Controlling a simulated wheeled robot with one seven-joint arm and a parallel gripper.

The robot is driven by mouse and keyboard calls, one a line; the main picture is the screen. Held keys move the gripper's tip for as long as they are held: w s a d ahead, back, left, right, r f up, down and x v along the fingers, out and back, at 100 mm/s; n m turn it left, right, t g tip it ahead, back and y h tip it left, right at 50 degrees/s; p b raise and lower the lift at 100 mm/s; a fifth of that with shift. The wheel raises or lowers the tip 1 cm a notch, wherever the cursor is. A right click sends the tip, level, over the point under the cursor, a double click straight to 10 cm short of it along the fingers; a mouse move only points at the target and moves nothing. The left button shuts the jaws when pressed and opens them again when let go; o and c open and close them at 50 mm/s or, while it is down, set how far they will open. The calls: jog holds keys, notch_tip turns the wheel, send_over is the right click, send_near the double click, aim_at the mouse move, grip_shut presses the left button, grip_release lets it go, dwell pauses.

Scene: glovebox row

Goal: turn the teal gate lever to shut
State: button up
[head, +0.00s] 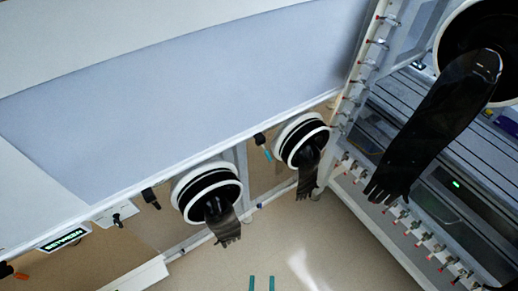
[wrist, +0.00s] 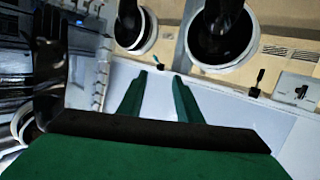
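A small teal lever (head: 267,154) hangs under a black fitting (head: 259,139) on the cabinet's lower edge, between the two nearer glove ports in the head view. It is too small to tell its exact turn. My gripper (head: 261,277) shows only as two green fingertips at the bottom of the head view, apart from each other and well below the lever. In the wrist view my gripper (wrist: 160,76) has both green fingers spread with nothing between them.
Glove ports with dangling black gloves (head: 222,222) (head: 306,172) flank the lever. A large black glove (head: 435,125) hangs at the right by a frame with several red-tipped fittings. A green-lettered display (head: 62,240) and a small switch plate (head: 117,215) are at left. The floor (head: 330,250) is clear.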

jog(key=w+f+n, duration=0.2)
jog(key=w+f, duration=0.2)
jog(key=w, duration=0.4)
jog(key=n+t, duration=0.2)
jog(key=n, duration=0.4)
send_near(269, 155)
jog(key=w+f, duration=0.2)
jog(key=shift+w+r, duration=0.15)
jog(key=shift+w, duration=0.25)
jog(key=shift+w+r, duration=0.2)
jog(key=shift+w, duration=0.25)
jog(key=w, duration=1)
jog(key=shift+s, duration=0.1)
grip_shut()
